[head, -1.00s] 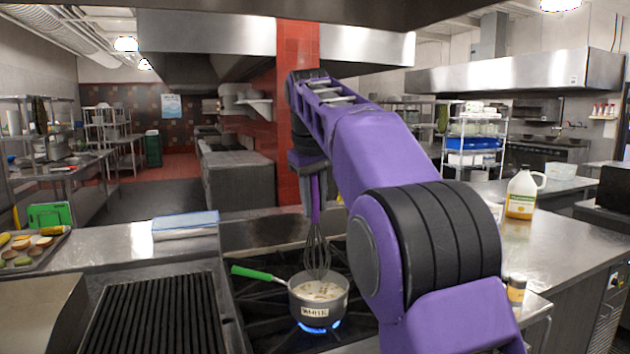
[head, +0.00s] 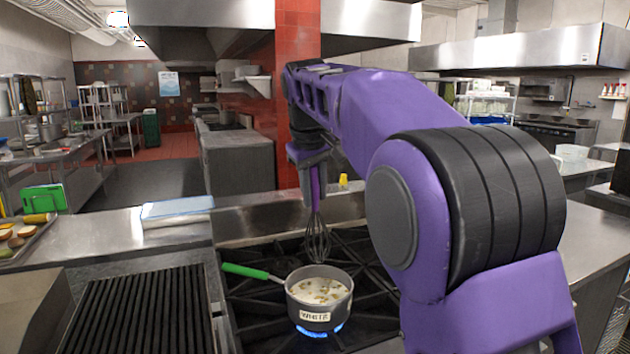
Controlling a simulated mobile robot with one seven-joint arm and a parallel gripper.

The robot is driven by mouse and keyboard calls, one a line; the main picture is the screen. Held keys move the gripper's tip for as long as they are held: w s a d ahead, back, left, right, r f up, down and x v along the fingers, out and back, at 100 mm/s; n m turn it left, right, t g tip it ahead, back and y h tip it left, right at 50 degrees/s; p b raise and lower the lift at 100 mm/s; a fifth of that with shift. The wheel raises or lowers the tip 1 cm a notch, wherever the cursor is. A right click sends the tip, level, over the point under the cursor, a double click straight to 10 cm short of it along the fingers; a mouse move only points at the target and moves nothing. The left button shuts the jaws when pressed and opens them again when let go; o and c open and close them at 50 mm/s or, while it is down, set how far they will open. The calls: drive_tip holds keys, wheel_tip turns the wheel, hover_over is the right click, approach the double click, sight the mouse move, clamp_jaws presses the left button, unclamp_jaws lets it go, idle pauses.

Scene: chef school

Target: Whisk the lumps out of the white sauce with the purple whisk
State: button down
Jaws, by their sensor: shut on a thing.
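My gripper (head: 309,165) points down above the stove and is shut on the purple whisk. The whisk's purple handle runs down from the jaws to its wire head (head: 317,242). The wire tip shows at the back rim of a grey pot, apparently above or just behind it; the exact depth is hard to tell. The pot (head: 304,304) is labelled WHITE and has a green handle to the left. The white sauce (head: 320,288) in it shows several brownish-green lumps.
The pot stands over a lit blue flame (head: 318,332) on the black stove grate (head: 250,310). A ridged grill (head: 145,315) is left of it. A blue-topped white stack (head: 177,214) and a food tray lie on the left counter. A small yellow item (head: 343,180) shows behind the stove.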

wheel_tip(320, 180, down, 10)
drive_tip(key=w+b, duration=0.1)
drive_tip(key=b, duration=0.2)
drive_tip(key=shift+w, duration=0.15)
idle(0.3)
drive_tip(key=shift+d+r, duration=0.1)
